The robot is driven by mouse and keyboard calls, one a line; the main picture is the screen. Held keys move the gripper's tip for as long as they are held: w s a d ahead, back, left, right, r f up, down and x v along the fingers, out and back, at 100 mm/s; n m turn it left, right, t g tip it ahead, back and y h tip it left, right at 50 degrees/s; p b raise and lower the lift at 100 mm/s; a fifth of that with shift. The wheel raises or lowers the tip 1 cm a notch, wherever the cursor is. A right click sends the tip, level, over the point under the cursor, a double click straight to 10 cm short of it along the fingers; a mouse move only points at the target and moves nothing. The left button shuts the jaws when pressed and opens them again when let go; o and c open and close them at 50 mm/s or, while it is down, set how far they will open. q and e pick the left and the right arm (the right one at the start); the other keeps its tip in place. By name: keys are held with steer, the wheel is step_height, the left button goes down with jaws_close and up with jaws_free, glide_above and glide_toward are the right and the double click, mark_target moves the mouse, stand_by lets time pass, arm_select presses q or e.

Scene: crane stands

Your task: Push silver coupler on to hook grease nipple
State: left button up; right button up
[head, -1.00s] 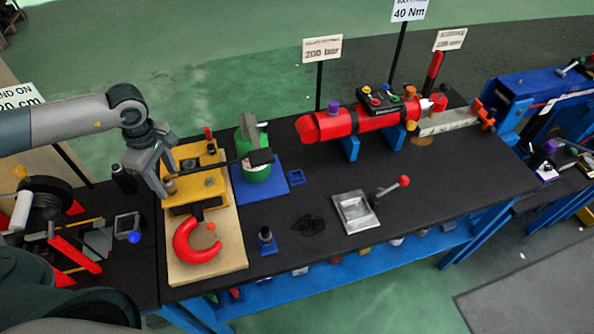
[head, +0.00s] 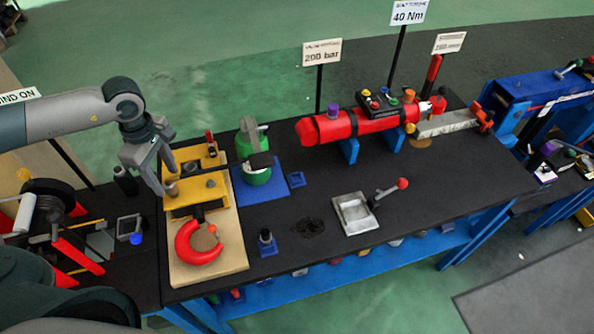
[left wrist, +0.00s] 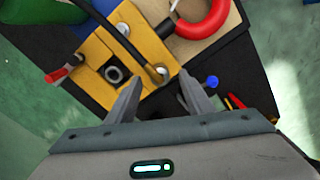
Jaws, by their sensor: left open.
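The crane hook block is yellow (head: 200,187) with a red hook (head: 184,246), lying on a pale wooden board (head: 232,254). My left gripper (head: 164,185) is open just above the block's left edge. In the left wrist view its spread fingers (left wrist: 162,90) have nothing between their tips. There a dark hose (left wrist: 122,38) crosses the yellow block (left wrist: 146,52) and ends at a small silver round piece (left wrist: 161,72), just beyond the fingertips. I cannot tell whether this coupler-like end sits on the grease nipple. A green grease pump (head: 258,177) stands right of the block. My right gripper is not in view.
The blue plate (head: 274,192) under the pump and a small blue holder (head: 267,240) lie to the right. A metal tray (head: 355,212) and a red cylinder (head: 355,125) stand further right. A winch-like drum (head: 45,196) is at the left.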

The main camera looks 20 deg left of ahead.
arm_select(q)
steer(key=shift+r+p, duration=0.35)
steer(key=shift+r, duration=0.75)
steer(key=shift+r, duration=0.1)
steer(key=shift+r+b, duration=0.35)
steer(key=shift+r, duration=0.2)
step_height(320, 180, up, 16)
steer(key=b, duration=0.4)
